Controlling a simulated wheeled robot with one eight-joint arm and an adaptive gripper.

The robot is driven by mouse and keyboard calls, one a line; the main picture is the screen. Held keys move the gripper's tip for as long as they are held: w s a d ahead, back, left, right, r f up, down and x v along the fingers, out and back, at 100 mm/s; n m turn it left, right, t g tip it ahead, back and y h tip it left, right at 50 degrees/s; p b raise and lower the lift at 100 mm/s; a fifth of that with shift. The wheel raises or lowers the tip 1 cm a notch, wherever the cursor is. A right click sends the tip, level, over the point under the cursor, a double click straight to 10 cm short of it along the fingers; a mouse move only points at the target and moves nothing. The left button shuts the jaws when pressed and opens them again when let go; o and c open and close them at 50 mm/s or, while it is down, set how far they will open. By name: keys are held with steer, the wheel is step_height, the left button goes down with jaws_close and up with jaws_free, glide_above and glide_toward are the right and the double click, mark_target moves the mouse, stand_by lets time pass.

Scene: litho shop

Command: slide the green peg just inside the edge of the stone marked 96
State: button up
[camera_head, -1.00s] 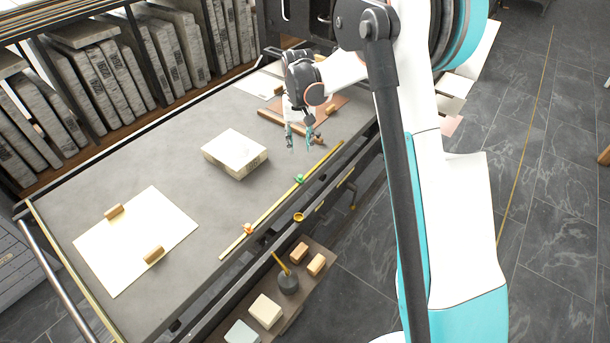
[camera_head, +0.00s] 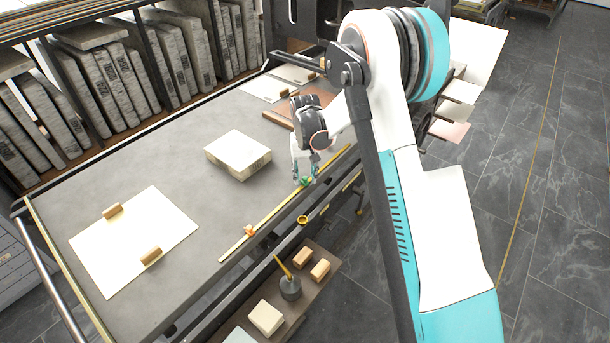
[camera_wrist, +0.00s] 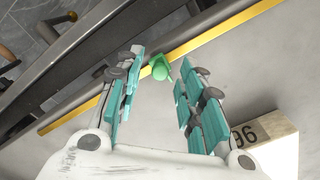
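The green peg (camera_wrist: 159,68) sits on the brass rail (camera_wrist: 212,33) in the wrist view, between the tips of my open gripper (camera_wrist: 158,72). In the head view the peg (camera_head: 305,182) shows at the fingertips of my gripper (camera_head: 304,177), partly hidden by them. I cannot tell whether the fingers touch it. The stone marked 96 (camera_wrist: 268,139) is a pale block at the lower right of the wrist view. In the head view the stone (camera_head: 238,154) lies flat on the grey table, to the left of my gripper and apart from the rail.
An orange peg (camera_head: 249,231) sits farther down the rail. A paper sheet (camera_head: 134,240) with two wooden blocks lies at the table's left. A lower shelf (camera_head: 300,281) holds small blocks and a dark pot. Bare table surrounds the stone.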

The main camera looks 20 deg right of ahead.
jaws_close()
steer(key=shift+w+d, duration=0.2)
steer(key=shift+d, duration=0.05)
jaws_free()
step_height(320, 180, up, 12)
stand_by(0.8)
